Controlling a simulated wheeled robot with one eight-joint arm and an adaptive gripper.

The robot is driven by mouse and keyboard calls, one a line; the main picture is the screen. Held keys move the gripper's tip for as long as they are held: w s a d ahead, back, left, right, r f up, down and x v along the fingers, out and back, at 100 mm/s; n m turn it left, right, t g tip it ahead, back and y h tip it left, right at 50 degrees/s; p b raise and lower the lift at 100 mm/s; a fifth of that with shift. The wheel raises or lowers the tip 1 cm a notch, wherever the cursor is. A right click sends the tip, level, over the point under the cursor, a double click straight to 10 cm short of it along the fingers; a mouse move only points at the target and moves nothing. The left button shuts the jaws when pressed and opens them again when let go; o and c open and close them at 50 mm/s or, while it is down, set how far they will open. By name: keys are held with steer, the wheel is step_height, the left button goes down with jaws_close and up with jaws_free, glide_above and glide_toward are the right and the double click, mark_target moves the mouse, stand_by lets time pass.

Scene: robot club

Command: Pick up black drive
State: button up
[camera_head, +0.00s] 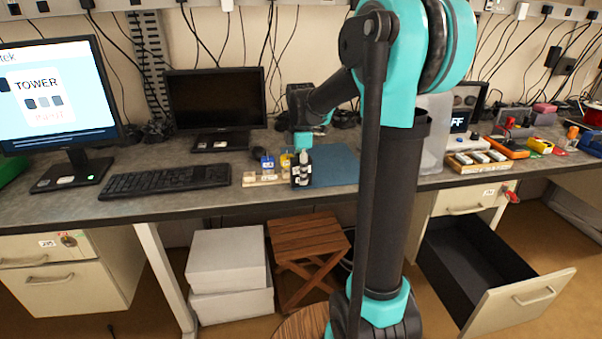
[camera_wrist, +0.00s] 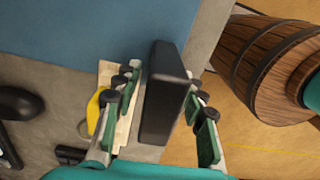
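The black drive (camera_wrist: 165,92) is a dark upright slab in the middle of the wrist view. My gripper (camera_wrist: 160,85) has its two green-padded fingers on either side of it, one left and one right. A gap with pale wood behind it shows between the left finger and the drive; the right fingertip is close to the drive, and I cannot tell whether it touches. In the head view my gripper (camera_head: 301,168) points down at the desk beside a light wooden holder (camera_head: 251,179). The drive cannot be told apart from the dark fingers there.
A blue mat (camera_head: 334,172) lies right of the gripper. A blue item (camera_head: 267,162) and a yellow item (camera_head: 285,161) stand by the holder. A keyboard (camera_head: 165,181) and monitor (camera_head: 216,103) are left. The desk's front edge is close; a wooden barrel (camera_wrist: 265,65) stands below.

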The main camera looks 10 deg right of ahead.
jaws_close()
